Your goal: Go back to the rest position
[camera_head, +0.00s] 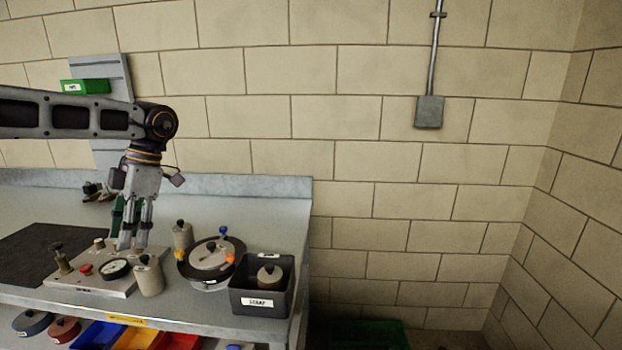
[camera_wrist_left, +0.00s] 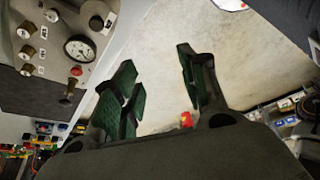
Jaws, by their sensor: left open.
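My left gripper (camera_head: 131,240) hangs from the arm that comes in from the left and points down over the workbench (camera_head: 240,222). In the left wrist view its green-padded fingers (camera_wrist_left: 160,90) stand apart with nothing between them. In the head view it is just behind a metal panel (camera_head: 115,283) with a gauge (camera_head: 115,268), a red button (camera_head: 86,269) and several knobs; contact cannot be told. The panel also shows at the upper left of the left wrist view (camera_wrist_left: 50,15). My right gripper is not in view.
A grey cylinder (camera_head: 149,277) stands at the panel's right end. Right of it are a round fixture (camera_head: 210,257) with coloured knobs and a black labelled bin (camera_head: 262,302) holding a grey part. A dark mat (camera_head: 35,250) lies left. Shelf bins (camera_head: 135,338) sit below.

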